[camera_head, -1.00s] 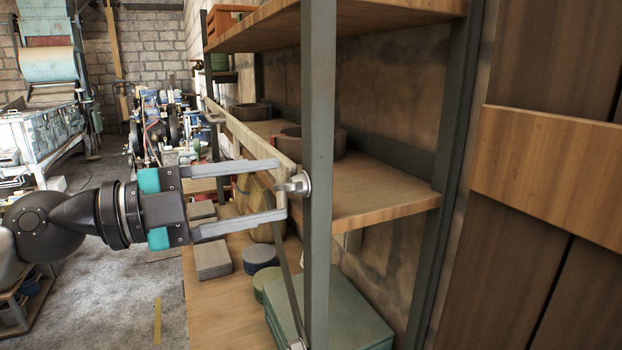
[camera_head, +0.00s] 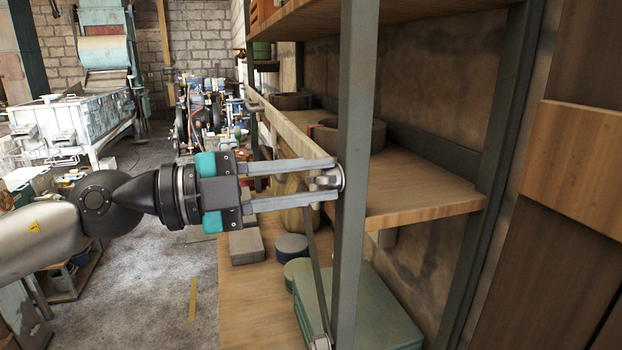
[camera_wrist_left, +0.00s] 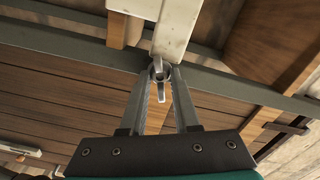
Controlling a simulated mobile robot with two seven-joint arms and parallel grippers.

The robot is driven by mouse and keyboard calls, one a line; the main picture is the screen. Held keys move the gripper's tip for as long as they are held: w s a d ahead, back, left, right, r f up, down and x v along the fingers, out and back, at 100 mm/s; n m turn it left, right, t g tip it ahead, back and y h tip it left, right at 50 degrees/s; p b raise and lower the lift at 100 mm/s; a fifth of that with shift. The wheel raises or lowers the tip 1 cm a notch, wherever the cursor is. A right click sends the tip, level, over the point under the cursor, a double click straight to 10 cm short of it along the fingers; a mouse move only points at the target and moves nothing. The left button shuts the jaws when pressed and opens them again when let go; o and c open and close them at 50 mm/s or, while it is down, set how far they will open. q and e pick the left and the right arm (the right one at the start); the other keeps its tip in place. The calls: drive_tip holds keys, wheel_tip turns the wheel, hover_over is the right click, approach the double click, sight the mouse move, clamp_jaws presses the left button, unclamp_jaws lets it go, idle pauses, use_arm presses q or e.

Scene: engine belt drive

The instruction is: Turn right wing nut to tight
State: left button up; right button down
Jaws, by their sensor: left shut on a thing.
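The right wing nut (camera_head: 325,181) is a small pale metal piece on a round washer, at the near end of a wooden board against the grey shelf post. My left gripper (camera_head: 331,180) comes in from the left, with one finger above the nut and one below. Its fingertips are shut on the nut. In the left wrist view the nut (camera_wrist_left: 160,73) shows between the two fingertips, with one wing hanging between the fingers. The fingers hide part of it. My right gripper is in neither view.
The grey post (camera_head: 356,110) stands right beside my fingertips. The wooden board (camera_head: 285,132) runs back along the shelf front to another metal fitting (camera_head: 254,104). A green case (camera_head: 375,315) and dark round blocks (camera_head: 292,246) sit on the lower shelf. Open floor lies left.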

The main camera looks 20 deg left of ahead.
use_arm(q)
clamp_jaws()
drive_tip(key=shift+m, duration=2.2)
drive_tip(key=o, duration=0.8)
unclamp_jaws()
drive_tip(key=shift+c, duration=0.2)
